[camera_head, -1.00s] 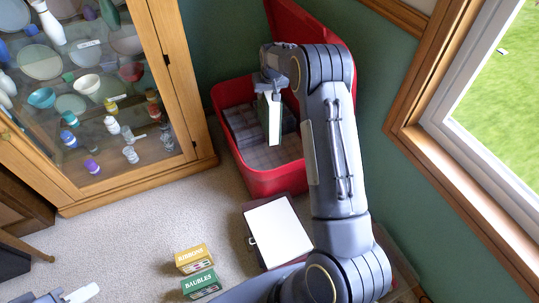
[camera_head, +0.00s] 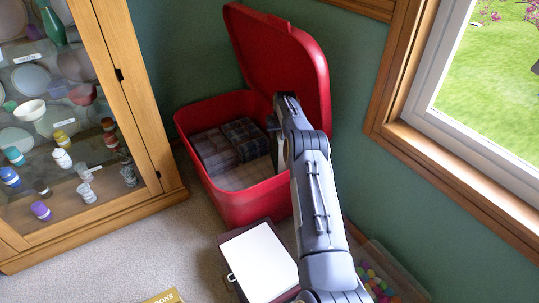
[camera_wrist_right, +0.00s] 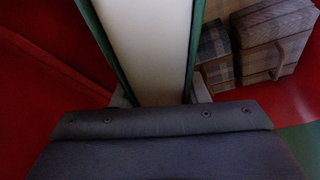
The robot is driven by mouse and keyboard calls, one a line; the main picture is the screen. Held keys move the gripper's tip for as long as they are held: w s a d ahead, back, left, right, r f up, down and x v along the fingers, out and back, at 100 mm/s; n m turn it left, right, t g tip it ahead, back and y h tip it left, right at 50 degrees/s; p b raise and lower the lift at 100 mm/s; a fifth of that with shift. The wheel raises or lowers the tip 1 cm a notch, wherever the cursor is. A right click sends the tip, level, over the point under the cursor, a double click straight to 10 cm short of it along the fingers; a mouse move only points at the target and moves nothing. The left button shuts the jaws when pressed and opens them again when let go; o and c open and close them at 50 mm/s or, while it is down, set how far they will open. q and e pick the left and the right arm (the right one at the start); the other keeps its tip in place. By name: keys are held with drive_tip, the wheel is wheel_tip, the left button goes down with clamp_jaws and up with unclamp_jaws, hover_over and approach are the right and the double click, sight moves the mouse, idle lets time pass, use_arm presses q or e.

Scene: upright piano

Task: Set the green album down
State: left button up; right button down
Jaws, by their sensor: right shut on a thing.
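My right gripper (camera_head: 274,128) is shut on the green album at the right side of the open red box (camera_head: 262,208). In the right wrist view the album (camera_wrist_right: 150,45) shows its white page edges between two green covers, clamped between my fingers (camera_wrist_right: 160,98). In the head view only a pale sliver of the album (camera_head: 281,153) shows; my arm hides most of it. The album's lower end is hidden, so I cannot tell whether it touches the box floor. My left gripper is not in view.
Folded plaid blocks (camera_head: 215,148) lie in the box's left and back; its front floor is bare plaid. The raised red lid (camera_head: 285,55) stands behind. A white-topped flat case (camera_head: 260,262) lies in front. A glass cabinet (camera_head: 150,150) stands left, a clear tub of colored balls (camera_head: 375,283) right.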

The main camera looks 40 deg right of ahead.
wheel_tip(320, 180, down, 6)
drive_tip(key=b, duration=0.2)
drive_tip(key=shift+f+b, duration=0.25)
drive_tip(key=shift+b, duration=0.05)
drive_tip(key=shift+w+f, duration=0.1)
drive_tip(key=c, duration=0.8)
unclamp_jaws()
drive_tip(key=shift+f, duration=0.2)
drive_tip(key=shift+r, duration=0.1)
